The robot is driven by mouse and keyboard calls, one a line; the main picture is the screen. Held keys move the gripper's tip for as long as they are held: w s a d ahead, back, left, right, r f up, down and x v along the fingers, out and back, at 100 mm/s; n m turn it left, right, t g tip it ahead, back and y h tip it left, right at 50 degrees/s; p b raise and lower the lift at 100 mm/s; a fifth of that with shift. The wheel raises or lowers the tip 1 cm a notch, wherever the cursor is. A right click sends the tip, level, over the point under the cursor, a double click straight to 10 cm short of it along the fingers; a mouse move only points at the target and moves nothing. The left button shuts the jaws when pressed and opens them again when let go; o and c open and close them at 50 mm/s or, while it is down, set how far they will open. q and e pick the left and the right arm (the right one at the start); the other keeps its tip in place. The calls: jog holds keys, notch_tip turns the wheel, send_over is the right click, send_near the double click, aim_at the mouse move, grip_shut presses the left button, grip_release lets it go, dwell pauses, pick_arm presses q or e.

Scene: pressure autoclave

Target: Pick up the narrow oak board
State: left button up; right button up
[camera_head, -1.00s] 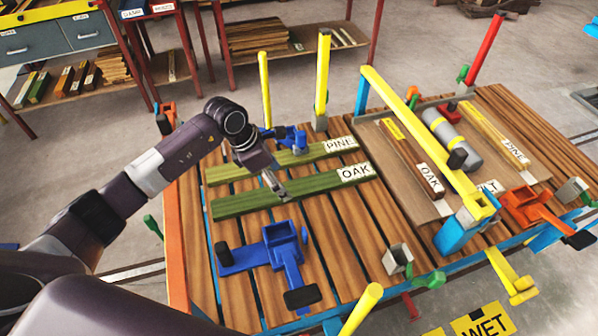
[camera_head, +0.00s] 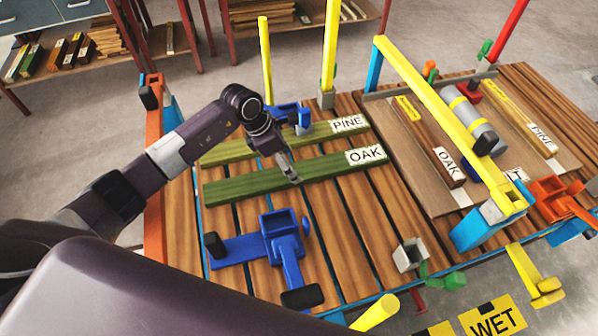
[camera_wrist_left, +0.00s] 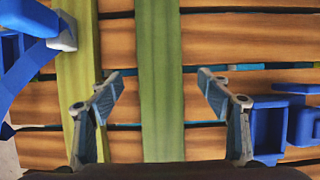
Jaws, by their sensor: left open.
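A narrow green board labelled OAK (camera_head: 240,187) lies flat on the slatted table. It also shows in the left wrist view (camera_wrist_left: 160,60), running up the middle. My left gripper (camera_head: 291,172) is open above this board. In the left wrist view its two fingers (camera_wrist_left: 157,96) stand apart, one on each side of the board, with gaps to it. I cannot tell how high the fingertips are. A brown board also labelled OAK (camera_head: 428,138) lies on the panel at the right. My right gripper is out of view.
A green PINE board (camera_head: 225,152) lies parallel beside the green oak board. Blue clamps stand behind (camera_head: 287,114) and in front (camera_head: 281,240) of the boards. A yellow bar (camera_head: 440,105) spans the right panel. Yellow posts (camera_head: 330,50) rise at the back.

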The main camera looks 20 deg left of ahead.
aim_at(300, 170)
pick_arm(q)
jog(key=x, duration=0.4)
jog(key=shift+w+d+f+p, duration=0.15)
jog(key=shift+d+p, duration=0.05)
jog(key=shift+p, duration=0.1)
jog(key=c, duration=1.7)
jog(key=shift+w, duration=0.1)
grip_shut()
